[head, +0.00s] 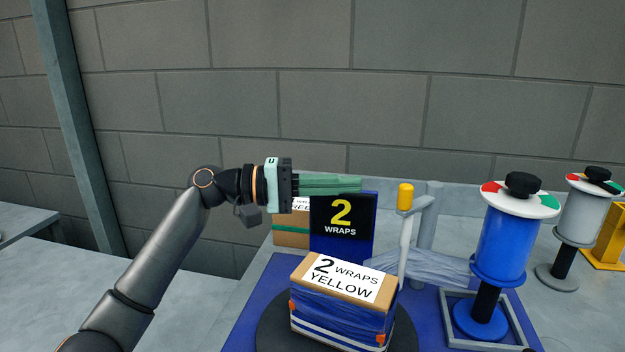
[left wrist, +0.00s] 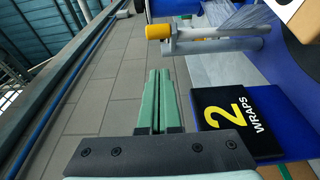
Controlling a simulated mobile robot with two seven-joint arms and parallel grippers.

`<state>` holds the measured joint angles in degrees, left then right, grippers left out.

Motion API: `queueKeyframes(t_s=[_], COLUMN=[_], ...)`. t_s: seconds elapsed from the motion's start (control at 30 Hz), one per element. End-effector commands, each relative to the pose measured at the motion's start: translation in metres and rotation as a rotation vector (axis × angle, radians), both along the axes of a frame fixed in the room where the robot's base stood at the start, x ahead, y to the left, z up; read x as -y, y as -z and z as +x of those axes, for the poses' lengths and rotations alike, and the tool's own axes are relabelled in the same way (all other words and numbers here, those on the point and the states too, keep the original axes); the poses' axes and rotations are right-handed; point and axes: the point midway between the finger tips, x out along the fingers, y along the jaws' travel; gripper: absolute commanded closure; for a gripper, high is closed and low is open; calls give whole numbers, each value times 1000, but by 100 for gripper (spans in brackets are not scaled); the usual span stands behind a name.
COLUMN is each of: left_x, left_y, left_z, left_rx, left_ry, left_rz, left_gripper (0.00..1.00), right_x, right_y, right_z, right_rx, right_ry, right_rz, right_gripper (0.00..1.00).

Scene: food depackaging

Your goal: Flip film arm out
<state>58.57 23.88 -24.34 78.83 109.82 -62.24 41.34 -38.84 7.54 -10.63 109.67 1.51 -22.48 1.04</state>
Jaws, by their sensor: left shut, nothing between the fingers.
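The film arm (head: 405,240) is a grey upright rod with a yellow knob (head: 405,197) on top, beside a grey post (head: 428,215). In the left wrist view the yellow knob (left wrist: 159,32) shows ahead of the fingers. My left gripper (head: 360,184) is shut and empty, in the air left of the knob and apart from it. Its green fingers (left wrist: 158,75) also show in the left wrist view. Clear film (head: 425,266) stretches from the blue film roll (head: 505,245) toward the box (head: 338,308) labelled "2 WRAPS YELLOW". My right gripper is not in view.
The box stands on a dark round turntable (head: 272,325) on a blue mat. A black and blue "2 WRAPS" sign (head: 342,222) stands behind it, below my left fingers. Another box (head: 290,238) is behind. A grey roll (head: 578,218) stands at the right.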

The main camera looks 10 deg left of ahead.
Motion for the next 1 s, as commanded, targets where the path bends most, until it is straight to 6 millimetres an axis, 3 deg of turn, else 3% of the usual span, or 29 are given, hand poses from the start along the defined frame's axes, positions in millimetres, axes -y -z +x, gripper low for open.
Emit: queueKeyframes(t_s=[0.1, 0.33, 1.0], left_x=[22, 45, 51], left_y=[-1, 0, 0], left_z=[2, -13, -16], left_rx=[1, -1, -2], left_ry=[2, -1, -2], left_rz=[1, 1, 0], left_gripper=[100, 100, 100], right_x=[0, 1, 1], right_y=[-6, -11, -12], right_z=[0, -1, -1], right_rx=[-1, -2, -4], right_ry=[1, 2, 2], right_rz=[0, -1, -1], right_gripper=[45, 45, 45])
